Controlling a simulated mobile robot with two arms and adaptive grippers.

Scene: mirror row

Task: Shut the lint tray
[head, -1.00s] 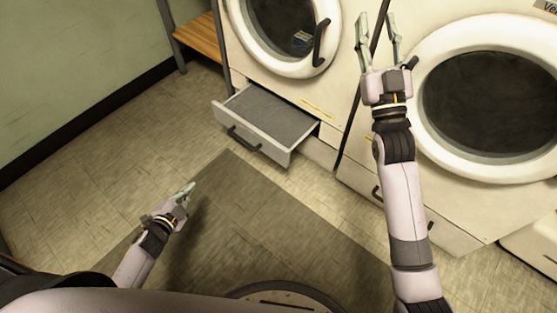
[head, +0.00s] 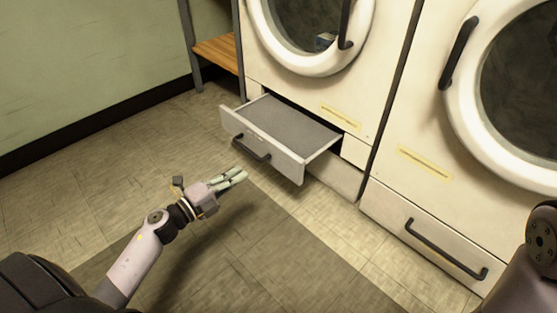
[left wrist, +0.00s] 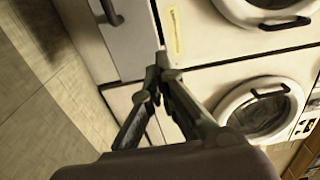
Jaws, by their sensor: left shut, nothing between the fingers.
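The lint tray (head: 284,162) is a white drawer with a grey inside and a dark bar handle (head: 252,149), standing pulled out at the foot of the left dryer (head: 385,75) in the head view. My left gripper (head: 244,173) is in front of and just below the tray front, apart from it. Its fingers are shut and empty, pointing right. In the left wrist view my left fingers (left wrist: 160,72) meet at the tips. A pale drawer front with a dark handle (left wrist: 110,12) shows there; I cannot tell which drawer it is. My right gripper is out of view.
A second dryer (head: 390,195) stands at the right, with its bottom drawer (head: 440,247) shut. A wooden shelf (head: 217,52) with a metal frame stands at the back left by the green wall (head: 80,60). The floor before the tray is clear, partly covered by a dark mat (head: 250,240).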

